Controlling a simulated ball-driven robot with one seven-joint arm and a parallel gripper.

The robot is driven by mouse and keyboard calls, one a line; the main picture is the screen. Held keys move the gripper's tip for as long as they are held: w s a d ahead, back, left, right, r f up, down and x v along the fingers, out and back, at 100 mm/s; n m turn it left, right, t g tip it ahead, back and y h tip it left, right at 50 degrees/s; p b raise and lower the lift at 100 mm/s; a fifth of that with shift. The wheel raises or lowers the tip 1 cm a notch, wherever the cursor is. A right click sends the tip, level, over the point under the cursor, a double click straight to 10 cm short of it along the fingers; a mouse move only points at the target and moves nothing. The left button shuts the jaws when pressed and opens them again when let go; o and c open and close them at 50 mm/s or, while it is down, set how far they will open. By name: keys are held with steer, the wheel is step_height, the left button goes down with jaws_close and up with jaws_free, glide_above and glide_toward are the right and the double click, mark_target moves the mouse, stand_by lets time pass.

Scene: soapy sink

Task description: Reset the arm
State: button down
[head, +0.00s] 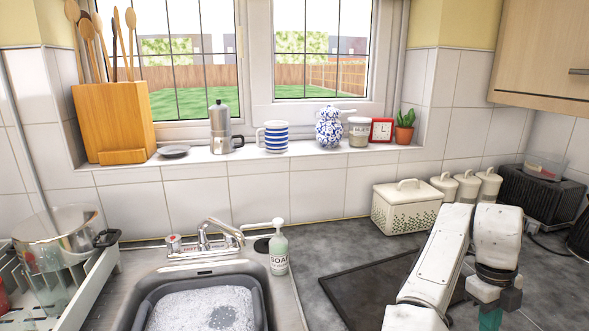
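My white arm (440,262) reaches up from the bottom right of the head view and bends over at the top. Its end points down, over the right part of the worktop. My gripper (492,312) is only partly in view at the bottom edge. A dark grey block and a teal part show there. The fingertips are cut off, so I cannot tell whether it is open or shut, or whether the teal part is held.
The sink basin (262,310) holds a tub of foamy water (205,312). A soap bottle (279,250) stands beside the tap (208,240). A dish rack (95,285) with a pot (58,238) is at left. A bread bin (405,212), canisters (466,187) and toaster (540,195) line the back right.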

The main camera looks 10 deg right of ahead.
steer(key=s+d+f+n+t+h+b, duration=0.2)
steer(key=s+d+f+n+h+b, duration=0.15)
steer(key=s+f+n, duration=1.15)
steer(key=s+a+f+n+y+b, duration=0.1)
steer(key=s+a+f+n, duration=0.2)
steer(key=a+n, duration=0.3)
steer(key=s+a+f+n+y, duration=0.2)
steer(key=s+a+f+n, duration=0.2)
steer(key=a+n, duration=0.3)
steer(key=s+a+f+n+t+y+b, duration=0.1)
steer(key=s+a+f+n, duration=0.3)
steer(key=s+a+n, duration=0.2)
steer(key=shift+a+n+b, duration=0.35)
steer(key=shift+a+n, duration=0.05)
steer(key=shift+a, duration=0.85)
steer(key=shift+a+f, duration=0.1)
